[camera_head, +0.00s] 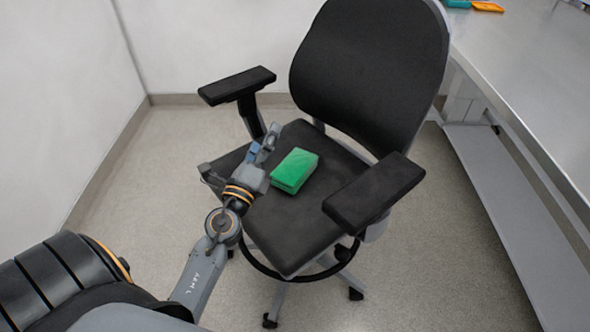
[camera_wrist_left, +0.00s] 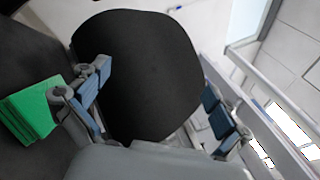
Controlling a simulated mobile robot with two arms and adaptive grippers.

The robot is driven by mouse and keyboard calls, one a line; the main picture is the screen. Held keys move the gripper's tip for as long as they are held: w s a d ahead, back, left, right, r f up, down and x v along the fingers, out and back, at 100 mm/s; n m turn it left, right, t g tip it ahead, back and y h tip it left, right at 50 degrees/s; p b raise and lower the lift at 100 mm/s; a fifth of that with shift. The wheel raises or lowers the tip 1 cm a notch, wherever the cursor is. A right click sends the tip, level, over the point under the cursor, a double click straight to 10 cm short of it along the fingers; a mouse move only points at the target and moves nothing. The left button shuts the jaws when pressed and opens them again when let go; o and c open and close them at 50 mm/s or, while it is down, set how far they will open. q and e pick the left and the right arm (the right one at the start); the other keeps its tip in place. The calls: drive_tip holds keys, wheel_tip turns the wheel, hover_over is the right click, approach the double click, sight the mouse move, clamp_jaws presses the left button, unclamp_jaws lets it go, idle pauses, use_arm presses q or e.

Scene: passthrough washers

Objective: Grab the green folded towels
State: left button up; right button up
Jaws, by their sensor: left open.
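The green folded towels (camera_head: 295,170) lie as a small stack on the black seat of an office chair (camera_head: 300,222). In the left wrist view the towels (camera_wrist_left: 34,110) are at the left edge, partly cut off and outside the space between the fingers. My left gripper (camera_head: 240,150) is open and empty over the left part of the seat, just left of the towels. Its spread blue-padded fingers also show in the left wrist view (camera_wrist_left: 160,98). One finger is close beside the towels; I cannot tell whether it touches them. My right gripper is not in view.
The chair's backrest (camera_head: 370,70) rises behind the towels. Its armrests (camera_head: 238,85) (camera_head: 375,193) stand on both sides of the seat. A grey metal table (camera_head: 540,80) is on the right, with teal and orange items at its far end. White walls enclose the left and back.

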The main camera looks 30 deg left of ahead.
use_arm(q)
drive_tip(key=w+d+f+m+g+h, duration=0.1)
drive_tip(key=w+f+m+g+h, duration=0.2)
drive_tip(key=f+m, duration=0.45)
drive_tip(key=m+g+h, duration=0.2)
drive_tip(key=m+g, duration=0.2)
drive_tip(key=m, duration=0.2)
approach(297, 163)
drive_tip(key=x, duration=0.1)
drive_tip(key=b+x, duration=0.1)
drive_tip(key=x, duration=0.1)
drive_tip(key=b+x, duration=0.1)
drive_tip(key=shift+w+a+f, duration=0.1)
drive_tip(key=shift+w+a, duration=0.2)
drive_tip(key=shift+w, duration=0.05)
drive_tip(key=b+x, duration=0.1)
drive_tip(key=x, duration=0.4)
drive_tip(key=shift+d+f+b, duration=0.15)
drive_tip(key=shift+d+b, duration=0.05)
drive_tip(key=shift+b, duration=0.15)
drive_tip(key=shift+w, duration=0.25)
drive_tip(key=c, duration=1.2)
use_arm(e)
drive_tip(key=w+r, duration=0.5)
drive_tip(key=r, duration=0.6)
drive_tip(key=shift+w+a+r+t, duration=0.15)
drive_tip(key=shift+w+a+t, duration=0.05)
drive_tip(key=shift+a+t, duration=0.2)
